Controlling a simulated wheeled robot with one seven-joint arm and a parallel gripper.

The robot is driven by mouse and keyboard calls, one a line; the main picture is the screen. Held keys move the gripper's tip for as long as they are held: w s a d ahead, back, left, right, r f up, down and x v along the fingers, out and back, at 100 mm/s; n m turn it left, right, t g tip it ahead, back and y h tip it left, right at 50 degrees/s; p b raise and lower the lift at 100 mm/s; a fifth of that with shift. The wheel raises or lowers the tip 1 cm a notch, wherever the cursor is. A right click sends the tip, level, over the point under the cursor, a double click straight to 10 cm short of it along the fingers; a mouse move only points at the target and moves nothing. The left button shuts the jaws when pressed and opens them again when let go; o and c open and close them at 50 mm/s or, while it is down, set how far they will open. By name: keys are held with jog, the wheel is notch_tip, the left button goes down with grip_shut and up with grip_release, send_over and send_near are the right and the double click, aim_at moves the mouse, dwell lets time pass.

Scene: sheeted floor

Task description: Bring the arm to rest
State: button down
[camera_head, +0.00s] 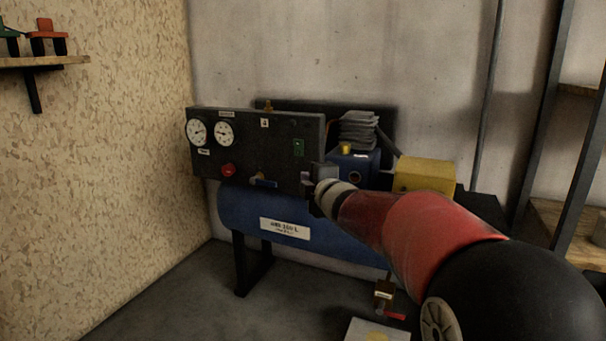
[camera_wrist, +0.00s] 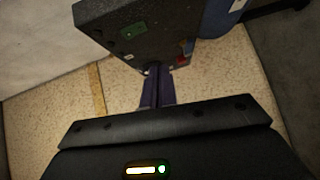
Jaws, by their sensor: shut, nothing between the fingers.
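My arm reaches in from the lower right in the head view, red and black, toward a dark control panel (camera_head: 250,140) on a blue air compressor. My gripper (camera_head: 314,180) is at the panel's lower right corner and hides part of it; whether it touches the panel I cannot tell. In the wrist view my gripper (camera_wrist: 157,75) is shut and empty, its fingers together. The panel also shows there (camera_wrist: 150,35), beyond the fingertips.
The panel carries gauges (camera_head: 197,131), a red button (camera_head: 228,170) and a blue-handled valve (camera_head: 263,182). The blue tank (camera_head: 240,208) lies below. A red-handled valve (camera_head: 385,295) is lower right. A shelf rack (camera_head: 570,150) stands right, a wall shelf (camera_head: 45,61) upper left. The front left floor is clear.

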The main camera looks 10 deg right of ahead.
jog(key=shift+s, duration=0.1)
jog(key=s+d+r+m+g+h+p, duration=0.2)
jog(key=s+m+g+h+p, duration=0.3)
jog(key=s+m, duration=0.75)
jog(key=s+a+f+m+g+p, duration=0.1)
jog(key=s+f+m+g+p, duration=0.1)
jog(key=s, duration=0.6)
jog(key=s+a+f+m+g+y+p, duration=0.1)
jog(key=s+f+m+g+p, duration=0.1)
jog(key=s, duration=0.7)
jog(key=s+a+f+m+g+y+p, duration=0.1)
jog(key=s+f+m+g+p, duration=0.1)
jog(key=s, duration=0.6)
jog(key=shift+s+a+f, duration=0.15)
jog(key=shift+a+f, duration=0.15)
jog(key=shift+f, duration=0.2)
